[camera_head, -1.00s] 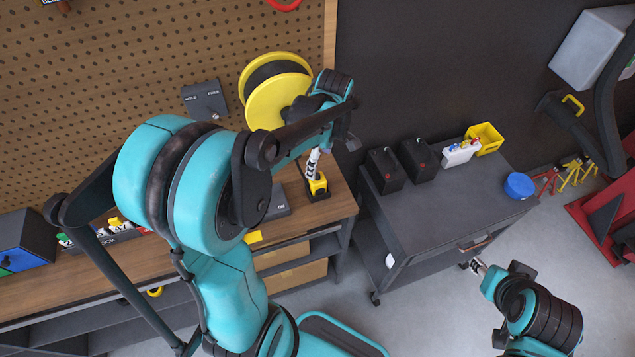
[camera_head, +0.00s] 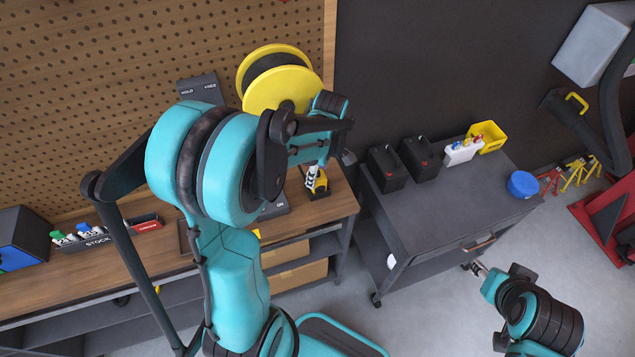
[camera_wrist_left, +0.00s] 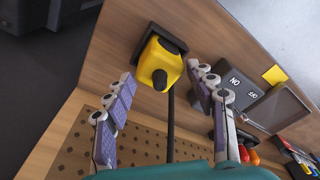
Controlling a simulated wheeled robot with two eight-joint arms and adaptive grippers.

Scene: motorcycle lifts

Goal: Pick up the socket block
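The socket block appears to be the yellow block (camera_wrist_left: 158,62) on a black base, with a dark cable beside it, standing on the wooden bench. It also shows small in the head view (camera_head: 321,184), partly covered by my gripper. My left gripper (camera_head: 312,176) is close above it. In the left wrist view my left gripper (camera_wrist_left: 158,76) is open, one finger on each side, with the block beyond and between the fingertips; contact cannot be told. My right gripper (camera_head: 478,268) is low at the right, away from the bench; its opening is too small to tell.
A yellow cable reel (camera_head: 277,90) stands behind the arm near the pegboard. A dark panel (camera_wrist_left: 238,88) and a tray (camera_wrist_left: 280,107) lie beside the block. A stock rack (camera_head: 108,236) is at left. A dark cart (camera_head: 425,212) with batteries stands right of the bench.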

